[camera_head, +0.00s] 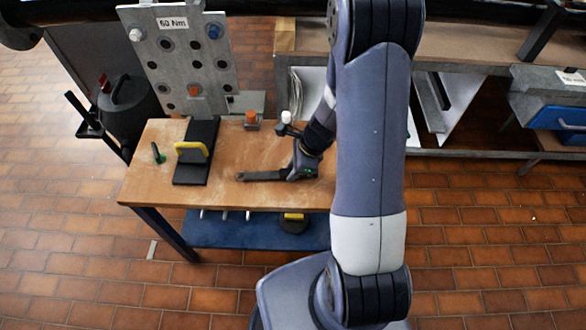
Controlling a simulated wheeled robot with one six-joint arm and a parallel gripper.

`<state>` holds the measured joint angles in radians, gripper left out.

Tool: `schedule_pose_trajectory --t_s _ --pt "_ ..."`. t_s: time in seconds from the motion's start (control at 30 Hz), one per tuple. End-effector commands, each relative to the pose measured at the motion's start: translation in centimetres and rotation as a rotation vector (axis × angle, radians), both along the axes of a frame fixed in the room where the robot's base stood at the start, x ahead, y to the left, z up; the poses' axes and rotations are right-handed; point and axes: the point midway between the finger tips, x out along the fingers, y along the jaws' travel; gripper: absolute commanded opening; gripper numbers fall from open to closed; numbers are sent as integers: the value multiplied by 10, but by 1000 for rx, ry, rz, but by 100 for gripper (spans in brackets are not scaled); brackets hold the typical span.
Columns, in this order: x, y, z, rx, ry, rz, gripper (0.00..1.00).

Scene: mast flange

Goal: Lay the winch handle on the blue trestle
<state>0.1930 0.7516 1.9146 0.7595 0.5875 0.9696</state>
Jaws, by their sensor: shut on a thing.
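The wooden-topped bench (225,192) with blue legs and a blue lower shelf looks like the blue trestle; it stands left of my arm. A dark bar (262,175), which looks like the winch handle, extends left from my gripper (295,173) over the right part of the bench top. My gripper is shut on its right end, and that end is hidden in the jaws. The bar looks level and low; I cannot tell whether it touches the wood.
A black plate with a yellow handle (192,150) lies left of the bar. An orange-topped block (251,121) and a small green-and-black item (158,153) are also on the bench. A drilled metal plate (183,62) marked 60 Nm rises behind. The bench's front left is clear.

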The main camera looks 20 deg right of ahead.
Motion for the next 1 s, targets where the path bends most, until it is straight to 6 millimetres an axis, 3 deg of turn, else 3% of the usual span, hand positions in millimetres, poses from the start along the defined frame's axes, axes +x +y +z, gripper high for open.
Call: schedule_pose_trajectory --t_s 0.37,0.4,0.6,0.67,1.0 --pt "0 0 -4 0 -1 0 0" --pt "0 0 -5 0 -1 0 26" --pt "0 0 -3 0 0 0 42" --pt "0 0 -3 0 0 0 47" --pt "0 0 -3 0 0 0 47"
